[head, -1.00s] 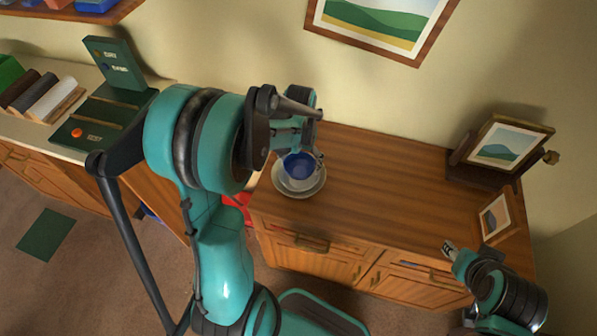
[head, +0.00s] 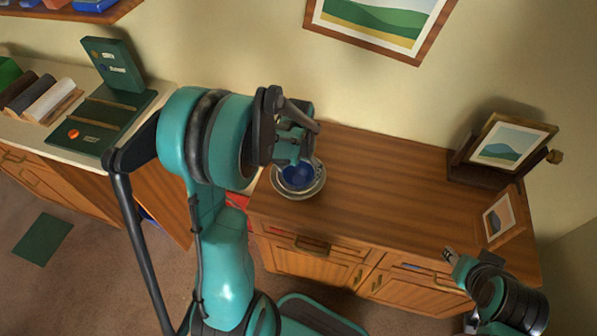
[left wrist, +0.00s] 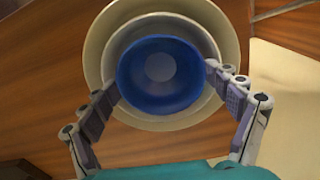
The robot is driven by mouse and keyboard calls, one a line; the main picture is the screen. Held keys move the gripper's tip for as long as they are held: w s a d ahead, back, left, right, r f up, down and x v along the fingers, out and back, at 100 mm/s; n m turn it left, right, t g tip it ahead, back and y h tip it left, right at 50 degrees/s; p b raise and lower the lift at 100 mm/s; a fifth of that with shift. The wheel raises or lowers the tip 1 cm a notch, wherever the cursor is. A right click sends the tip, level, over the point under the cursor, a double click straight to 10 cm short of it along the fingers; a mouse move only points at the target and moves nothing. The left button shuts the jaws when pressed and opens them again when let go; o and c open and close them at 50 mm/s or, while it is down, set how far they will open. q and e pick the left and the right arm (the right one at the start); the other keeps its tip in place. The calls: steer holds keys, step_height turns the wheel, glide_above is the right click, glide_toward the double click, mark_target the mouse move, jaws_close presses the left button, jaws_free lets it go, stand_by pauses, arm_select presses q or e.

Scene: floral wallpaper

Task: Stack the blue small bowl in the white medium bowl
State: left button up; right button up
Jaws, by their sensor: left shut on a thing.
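The blue small bowl (head: 297,176) is near the left end of the wooden cabinet top and shows from above in the left wrist view (left wrist: 160,92). My left gripper (head: 298,157) is shut on the blue bowl, with a finger at each side of its rim. The white medium bowl (left wrist: 128,40) surrounds the blue bowl as seen from above. I cannot tell whether the blue bowl rests on its bottom. A wider cream dish (left wrist: 96,45) lies beneath the white bowl. My right gripper (head: 449,253) is small, at the cabinet's front right, away from the bowls.
The cabinet top (head: 380,180) is clear in the middle. Two framed pictures stand at its right end, one on a dark stand (head: 478,172). At left, a counter holds a green case (head: 110,110) and several rolls. The wall is close behind.

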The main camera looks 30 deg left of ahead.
mark_target(298, 179)
arm_select(q)
steer(key=o, duration=1.5)
steer(key=shift+s+f, duration=0.1)
steer(key=shift+f, duration=0.25)
steer(key=shift+o, duration=0.2)
steer(key=shift+a+f, duration=0.1)
steer(key=shift+r+p, duration=0.5)
steer(key=shift+r, duration=0.05)
step_height(298, 179, up, 11)
steer(key=p, duration=0.4)
steer(key=s+d+r+m+t, duration=0.1)
steer(key=s+d+r+t, duration=0.6)
steer(key=s+d, duration=0.3)
steer(key=shift+s+d+r+m, duration=0.3)
steer(key=shift+s+d+r, duration=0.05)
steer(key=shift+r, duration=0.2)
